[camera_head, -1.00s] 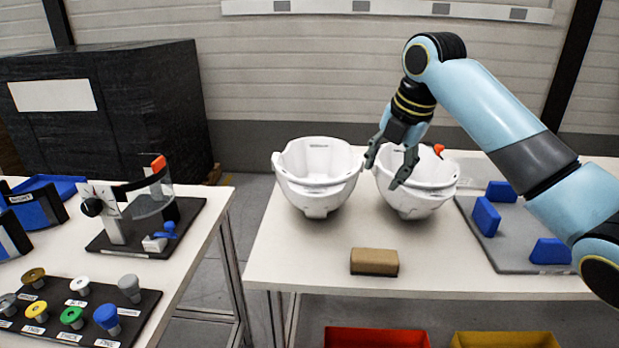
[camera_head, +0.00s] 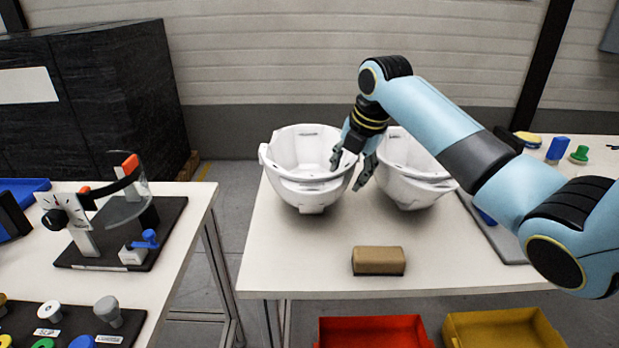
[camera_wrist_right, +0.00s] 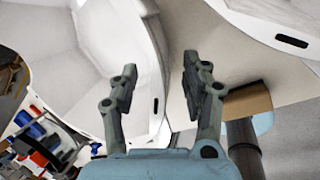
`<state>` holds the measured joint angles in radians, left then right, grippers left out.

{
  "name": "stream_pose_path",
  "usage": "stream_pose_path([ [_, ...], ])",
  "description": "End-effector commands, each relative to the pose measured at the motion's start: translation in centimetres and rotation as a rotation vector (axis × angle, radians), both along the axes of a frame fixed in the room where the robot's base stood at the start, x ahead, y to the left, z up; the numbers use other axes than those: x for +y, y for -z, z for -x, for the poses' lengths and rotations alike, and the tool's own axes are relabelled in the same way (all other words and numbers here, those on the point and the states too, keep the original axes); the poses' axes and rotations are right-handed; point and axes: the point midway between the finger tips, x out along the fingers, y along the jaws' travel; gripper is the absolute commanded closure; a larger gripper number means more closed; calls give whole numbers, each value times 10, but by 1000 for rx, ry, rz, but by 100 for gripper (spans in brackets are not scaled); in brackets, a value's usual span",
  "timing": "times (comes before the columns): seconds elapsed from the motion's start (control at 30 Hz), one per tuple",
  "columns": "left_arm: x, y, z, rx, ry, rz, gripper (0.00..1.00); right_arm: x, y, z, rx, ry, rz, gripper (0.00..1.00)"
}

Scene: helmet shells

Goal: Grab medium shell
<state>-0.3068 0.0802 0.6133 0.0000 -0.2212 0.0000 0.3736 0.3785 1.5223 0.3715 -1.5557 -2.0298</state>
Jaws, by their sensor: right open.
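Two white helmet shells stand side by side on the right table: a left shell (camera_head: 305,188) and a right shell (camera_head: 408,188). I cannot tell from their looks which is the medium one. My right gripper (camera_head: 349,172) is open at the right rim of the left shell, pointing down. In the wrist view the open fingers (camera_wrist_right: 160,72) stand on either side of the left shell's rim (camera_wrist_right: 153,40), with no clear contact visible. The right shell (camera_wrist_right: 285,35) shows at upper right there. My left gripper is not in view.
A brown block (camera_head: 378,261) lies near the front of the right table. Red (camera_head: 372,335) and yellow (camera_head: 505,330) bins sit below the table. The left table holds a measuring stand (camera_head: 115,215) and several knobs. The table front around the block is clear.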

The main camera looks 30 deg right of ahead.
Motion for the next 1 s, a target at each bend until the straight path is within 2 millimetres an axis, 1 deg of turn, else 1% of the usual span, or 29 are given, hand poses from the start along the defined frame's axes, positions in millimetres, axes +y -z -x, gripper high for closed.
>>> stream_pose_path([
  [0.03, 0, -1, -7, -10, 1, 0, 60, 1, 9, -1, 4, 1, -3, 53],
  [0.1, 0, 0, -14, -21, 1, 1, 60, 1, 19, -5, 2, 0, -2, 53],
  [0.2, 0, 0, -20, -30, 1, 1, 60, 0, 27, -8, 1, 0, 0, 53],
  [0.43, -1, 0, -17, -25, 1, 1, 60, 0, 28, -9, 0, 0, 0, 53],
  [0.47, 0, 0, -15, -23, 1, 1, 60, 0, 28, -9, 0, 0, 0, 54],
  [0.63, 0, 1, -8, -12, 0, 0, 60, 0, 28, -8, 0, 0, 0, 76],
  [0.8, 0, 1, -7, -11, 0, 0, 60, 0, 28, -8, 0, 0, 0, 99],
  [0.83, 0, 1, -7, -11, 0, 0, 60, 0, 28, -9, 0, 0, 0, 100],
  [1.0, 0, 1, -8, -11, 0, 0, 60, 0, 28, -9, 0, 0, 0, 100],
])
